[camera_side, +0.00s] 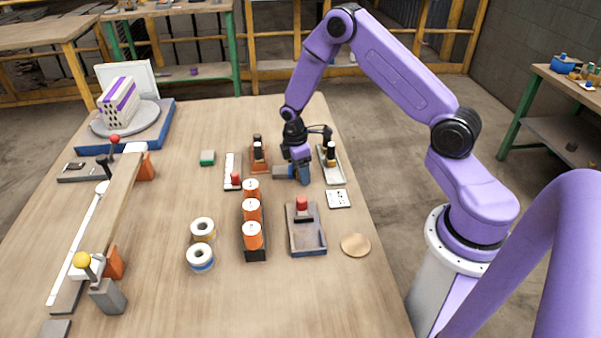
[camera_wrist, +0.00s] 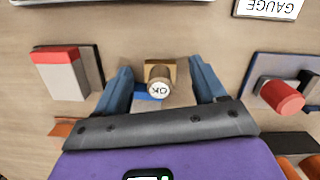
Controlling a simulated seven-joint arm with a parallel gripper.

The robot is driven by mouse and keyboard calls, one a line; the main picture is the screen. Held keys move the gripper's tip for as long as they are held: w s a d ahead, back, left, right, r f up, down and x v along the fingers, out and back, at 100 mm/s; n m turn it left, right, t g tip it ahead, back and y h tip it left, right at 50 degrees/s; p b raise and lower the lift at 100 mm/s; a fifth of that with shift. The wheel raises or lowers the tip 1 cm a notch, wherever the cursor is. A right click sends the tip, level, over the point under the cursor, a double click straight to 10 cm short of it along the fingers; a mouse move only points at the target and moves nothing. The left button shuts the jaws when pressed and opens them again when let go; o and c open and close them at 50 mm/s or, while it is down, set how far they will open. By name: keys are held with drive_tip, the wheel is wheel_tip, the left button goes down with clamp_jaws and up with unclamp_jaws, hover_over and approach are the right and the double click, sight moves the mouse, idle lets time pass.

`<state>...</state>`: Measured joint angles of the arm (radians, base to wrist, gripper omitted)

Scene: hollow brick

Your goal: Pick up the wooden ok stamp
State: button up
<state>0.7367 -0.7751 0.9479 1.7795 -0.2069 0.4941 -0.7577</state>
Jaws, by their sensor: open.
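The wooden ok stamp (camera_wrist: 159,84) shows in the wrist view near the middle, with a round knob marked OK above a tan wooden block. It stands between the two blue fingertips of my gripper (camera_wrist: 162,82), with a visible gap on each side. A small blue patch lies just left of the knob. In the side view my gripper (camera_side: 293,173) is low over the right part of the table, fingers pointing down and apart. I cannot make out the stamp there; the gripper seems to hide it. My gripper is open and holds nothing.
In the wrist view, a red-and-white block (camera_wrist: 62,74) lies left and a red cylinder (camera_wrist: 281,97) right. In the side view, a red-knobbed tray (camera_side: 305,239), a white card (camera_side: 339,198) and orange cans (camera_side: 252,212) are nearby. The table's front middle (camera_side: 310,300) is clear.

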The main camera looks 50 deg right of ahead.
drive_tip(key=c, duration=1.2)
drive_tip(key=shift+r, duration=0.1)
drive_tip(key=shift+r, duration=0.7)
drive_tip(key=s+a+r, duration=0.2)
drive_tip(key=s+r, duration=0.9)
drive_tip(key=s, duration=0.2)
drive_tip(key=shift+s+a+r, duration=0.25)
drive_tip(key=shift+s+a, duration=0.1)
drive_tip(key=shift+a, duration=0.05)
